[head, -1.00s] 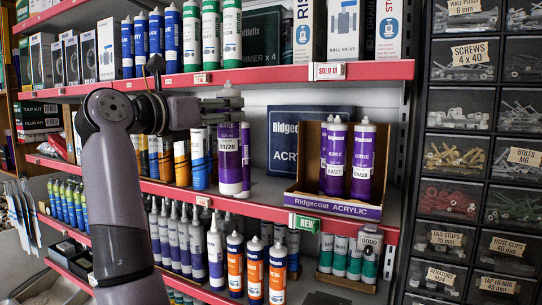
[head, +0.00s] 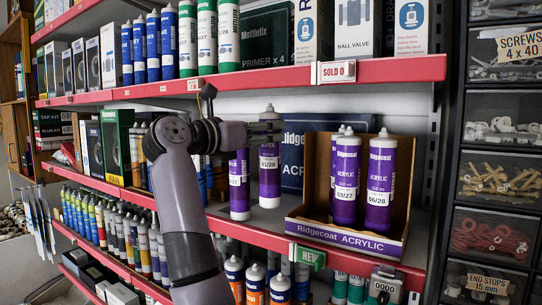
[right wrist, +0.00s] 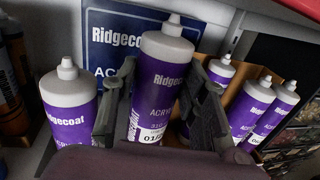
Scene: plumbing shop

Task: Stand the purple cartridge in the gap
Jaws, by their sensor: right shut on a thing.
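My right gripper (head: 268,133) is shut on the purple cartridge (head: 269,178), which is upright, with a grey top and a label that seems to read 01/28. In the right wrist view the held cartridge (right wrist: 158,85) stands between my two dark fingers. I cannot tell whether its base touches the shelf. The open Ridgecoat display box (head: 340,233) is to its right, with purple cartridges (head: 380,185) standing in its middle and right. The box's left part looks empty. Another purple cartridge (head: 239,187) stands on the shelf left of the held one. My left gripper is not in view.
A red-edged shelf with a price tag (head: 334,72) hangs above. A green NEW tag (head: 311,257) is on the front edge. Drawers of fittings (head: 500,180) are at the right.

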